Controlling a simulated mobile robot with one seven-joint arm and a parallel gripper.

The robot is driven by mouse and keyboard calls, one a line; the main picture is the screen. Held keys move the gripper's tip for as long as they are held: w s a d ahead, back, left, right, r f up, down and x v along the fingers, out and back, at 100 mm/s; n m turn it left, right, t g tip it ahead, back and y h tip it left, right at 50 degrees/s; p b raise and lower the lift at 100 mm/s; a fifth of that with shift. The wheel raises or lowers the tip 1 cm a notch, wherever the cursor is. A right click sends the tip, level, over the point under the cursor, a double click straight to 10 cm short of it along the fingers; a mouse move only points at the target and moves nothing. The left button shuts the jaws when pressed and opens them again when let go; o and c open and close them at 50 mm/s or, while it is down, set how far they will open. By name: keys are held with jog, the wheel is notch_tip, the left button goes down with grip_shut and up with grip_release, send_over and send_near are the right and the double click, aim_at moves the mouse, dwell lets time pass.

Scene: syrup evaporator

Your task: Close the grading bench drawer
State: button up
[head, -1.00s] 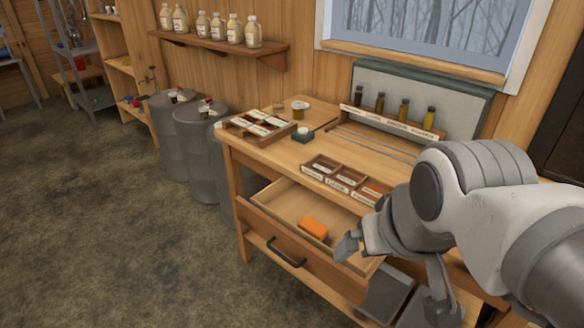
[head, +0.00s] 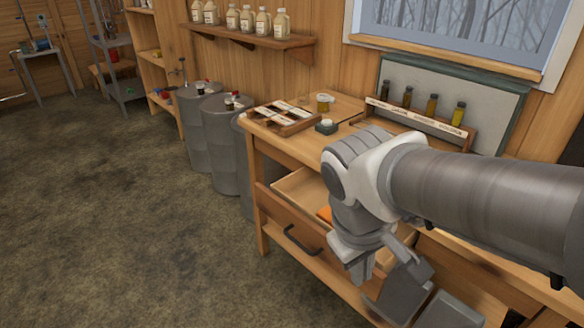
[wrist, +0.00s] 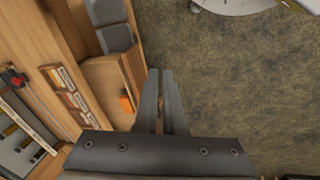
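The grading bench (head: 262,200) has its wooden drawer (head: 297,187) pulled open. The drawer front carries a dark bar handle (head: 302,241). An orange block (head: 324,214) lies inside, partly hidden behind my arm. In the wrist view the open drawer (wrist: 103,78) is at the left, with the orange block (wrist: 126,104) near its front. My gripper (wrist: 160,72) points along the outside of the drawer front, its fingers close together with only a thin gap and nothing seen held. In the head view my gripper (head: 358,270) hangs in front of the drawer's right part; contact cannot be told.
On the bench top are a sectioned sample tray (head: 284,117), a small jar (head: 324,103) and a rack of bottles (head: 430,118). Grey drums (head: 208,135) stand left of the bench. Grey bins (head: 402,292) sit below. The floor (head: 130,220) in front is clear.

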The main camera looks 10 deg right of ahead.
jog(key=f+n+h+b, duration=0.1)
jog(key=f, duration=0.2)
jog(key=w+f+n+g+h+b, duration=0.1)
jog(key=f+n+h+b, duration=0.1)
jog(key=f, duration=0.1)
jog(key=w+f+n+g+h+b, duration=0.1)
jog(key=f+n, duration=0.1)
jog(key=f, duration=0.2)
jog(key=shift+d+h+b, duration=0.25)
jog(key=shift+h+b, duration=0.05)
jog(key=shift+h, duration=0.1)
grip_shut()
jog(key=n+t+h+b, duration=0.8)
jog(key=n+t+b, duration=0.25)
jog(key=n, duration=0.55)
send_near(331, 263)
jog(key=s+a+r, duration=0.3)
jog(key=s+a, duration=0.2)
jog(key=b+x, duration=0.3)
jog(key=x, duration=1.1)
jog(key=shift+b, duration=0.3)
jog(key=shift+t, duration=0.25)
